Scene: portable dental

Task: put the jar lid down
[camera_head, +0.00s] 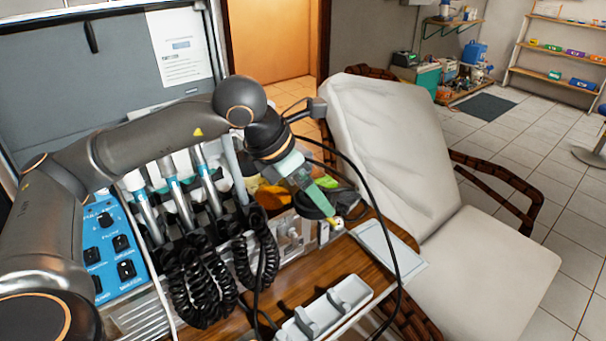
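My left arm comes in from the left and bends down over the dental unit. My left gripper (333,218) is low over the wooden top, just right of several orange, yellow and green items (272,192). A dark rounded shape is at the fingers, but I cannot tell whether it is the jar lid or part of the gripper. Whether the fingers are open or shut is also unclear. I cannot make out the jar or its lid for certain. My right gripper is not in view.
Dental handpieces (208,185) with coiled black hoses stand left of the gripper, beside a blue control panel (112,245). A pale flat tray (388,250) and a grey holder (325,310) are on the wooden top (300,278). A white padded chair (480,260) stands right.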

